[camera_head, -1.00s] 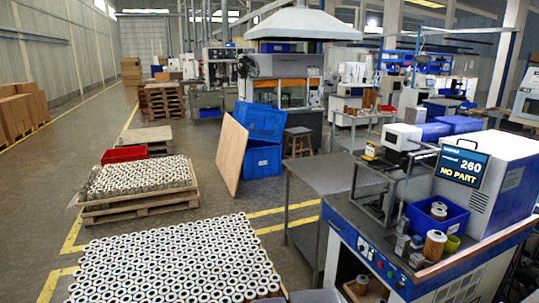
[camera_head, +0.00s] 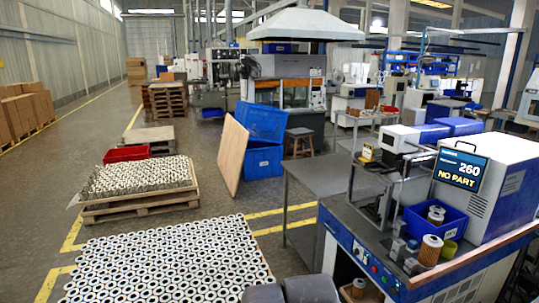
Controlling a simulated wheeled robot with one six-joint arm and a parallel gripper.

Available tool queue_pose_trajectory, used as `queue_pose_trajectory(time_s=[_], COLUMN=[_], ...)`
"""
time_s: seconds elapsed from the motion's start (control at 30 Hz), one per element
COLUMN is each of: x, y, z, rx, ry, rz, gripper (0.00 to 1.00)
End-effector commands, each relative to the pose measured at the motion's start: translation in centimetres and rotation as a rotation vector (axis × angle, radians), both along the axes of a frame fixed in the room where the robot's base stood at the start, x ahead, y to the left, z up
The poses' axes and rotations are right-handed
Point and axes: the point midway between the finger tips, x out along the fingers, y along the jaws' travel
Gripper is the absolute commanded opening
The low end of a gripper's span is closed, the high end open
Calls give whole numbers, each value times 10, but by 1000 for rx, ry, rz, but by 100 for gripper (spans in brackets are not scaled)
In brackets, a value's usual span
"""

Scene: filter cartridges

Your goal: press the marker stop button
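The marker machine stands at the right, with a lit screen (camera_head: 463,168) reading "260" and "NO PART". Dark rounded parts of my arm show at the bottom edge, left of the machine's front. My gripper is not in view, so its state and its distance from the buttons do not show.
A blue bin (camera_head: 420,228) and loose filter cartridges (camera_head: 430,250) sit on the machine's bench. A grey table (camera_head: 318,176) adjoins it. A large field of cartridges (camera_head: 165,262) lies at the lower left. Open floor (camera_head: 215,190) lies between the pallets and the grey table.

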Motion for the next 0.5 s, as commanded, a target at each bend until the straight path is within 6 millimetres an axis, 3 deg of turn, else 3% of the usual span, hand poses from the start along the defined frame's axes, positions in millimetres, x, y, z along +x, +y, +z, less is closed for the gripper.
queue_pose_trajectory(time_s=[0.07, 0.4, 0.5], x=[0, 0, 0], y=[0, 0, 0], z=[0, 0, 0], rx=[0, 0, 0], ry=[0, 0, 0], rz=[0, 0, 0], gripper=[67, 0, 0])
